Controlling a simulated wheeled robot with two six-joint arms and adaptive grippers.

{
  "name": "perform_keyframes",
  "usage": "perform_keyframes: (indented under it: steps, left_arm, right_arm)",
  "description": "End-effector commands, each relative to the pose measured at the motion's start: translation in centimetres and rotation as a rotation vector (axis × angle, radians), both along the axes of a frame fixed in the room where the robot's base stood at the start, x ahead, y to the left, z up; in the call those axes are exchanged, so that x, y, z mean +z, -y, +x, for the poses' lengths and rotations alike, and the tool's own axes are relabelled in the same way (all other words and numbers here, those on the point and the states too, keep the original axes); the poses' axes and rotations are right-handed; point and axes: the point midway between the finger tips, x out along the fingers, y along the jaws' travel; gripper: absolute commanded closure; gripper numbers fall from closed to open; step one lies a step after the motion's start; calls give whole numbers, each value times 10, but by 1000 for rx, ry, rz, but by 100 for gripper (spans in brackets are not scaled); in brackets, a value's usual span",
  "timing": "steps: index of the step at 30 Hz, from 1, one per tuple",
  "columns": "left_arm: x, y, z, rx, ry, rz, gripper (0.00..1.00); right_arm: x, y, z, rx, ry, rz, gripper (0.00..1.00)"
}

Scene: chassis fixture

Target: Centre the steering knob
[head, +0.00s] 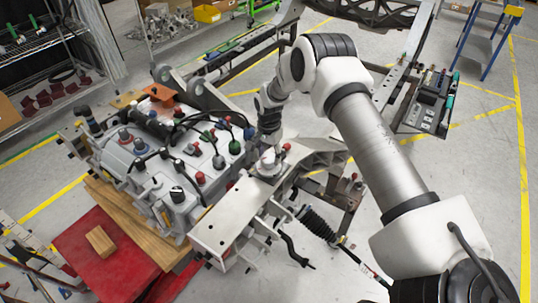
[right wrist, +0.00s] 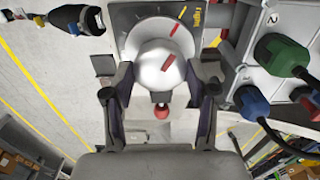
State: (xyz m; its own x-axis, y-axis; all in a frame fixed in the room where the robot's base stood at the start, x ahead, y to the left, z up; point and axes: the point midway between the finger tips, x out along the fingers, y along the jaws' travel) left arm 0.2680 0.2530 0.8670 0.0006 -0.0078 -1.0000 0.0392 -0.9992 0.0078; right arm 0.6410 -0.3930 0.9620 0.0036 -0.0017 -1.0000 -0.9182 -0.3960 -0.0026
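The steering knob (right wrist: 157,68) is a round silver-white knob with a red line on its top, slanting up to the right. A red ball on a short stem (right wrist: 161,111) sticks out on its near side. Beyond it, a pale disc with another red line sits on a grey plate (right wrist: 127,15) with yellow marks. In the head view the knob (head: 267,163) is partly hidden under my right gripper (head: 269,143). In the right wrist view my right gripper (right wrist: 162,82) has its fingers apart on either side of the knob; contact is not clear. My left gripper is out of view.
An engine block (head: 165,160) with several coloured caps and cables stands left of the knob. Green and blue connectors (right wrist: 280,55) lie close to the right finger side. A black damper (head: 318,224) is at the lower right. A red platform (head: 95,262) holds a wooden block.

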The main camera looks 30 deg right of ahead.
Motion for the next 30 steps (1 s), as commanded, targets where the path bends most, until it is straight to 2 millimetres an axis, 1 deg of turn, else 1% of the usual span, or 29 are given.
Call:
perform_keyframes:
  steps: [1, 8, 14, 20, 30]
  left_arm:
    - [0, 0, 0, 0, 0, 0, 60]
    - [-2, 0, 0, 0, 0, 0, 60]
    - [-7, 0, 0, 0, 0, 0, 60]
    - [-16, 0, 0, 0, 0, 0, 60]
    - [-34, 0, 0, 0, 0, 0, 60]
  right_arm:
    - [-3, -1, -2, -1, -5, 1, 77]
    - [-4, -1, -3, 8, -8, 2, 77]
    - [-6, -1, -3, 60, -9, 3, 77]
    - [-8, -1, -4, 176, -10, 3, 77]
    - [-9, -2, -4, 480, -12, 4, 78]
